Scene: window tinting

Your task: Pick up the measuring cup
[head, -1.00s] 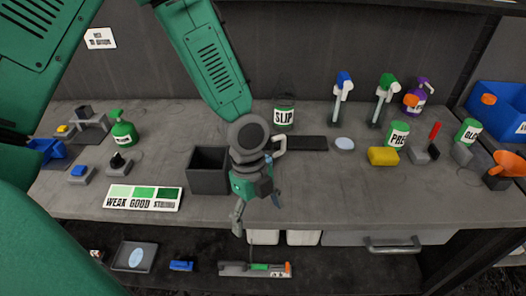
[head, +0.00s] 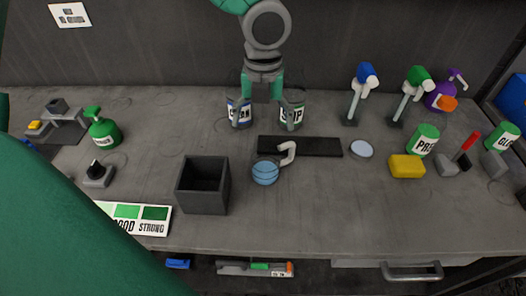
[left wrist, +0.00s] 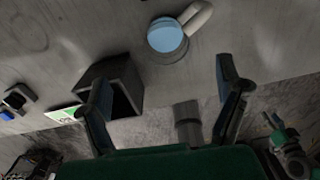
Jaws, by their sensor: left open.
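The measuring cup (head: 265,173) stands on the bench with pale blue inside its round mouth and a white handle toward the upper right. It also shows in the left wrist view (left wrist: 166,37), beyond the fingertips. My left gripper (head: 266,118) is open and empty, pointing down farther back than the cup in the picture, with its fingers overlapping two labelled jars. In the left wrist view its two fingers (left wrist: 165,74) are spread wide with nothing between them. A green and grey part (left wrist: 290,148) at the lower right there looks like my right gripper; its jaw state is unclear.
A dark open box (head: 203,187) stands just left of the cup. A black bar (head: 315,147) lies behind the cup, beside a pale disc (head: 361,149). The bench in front is clear.

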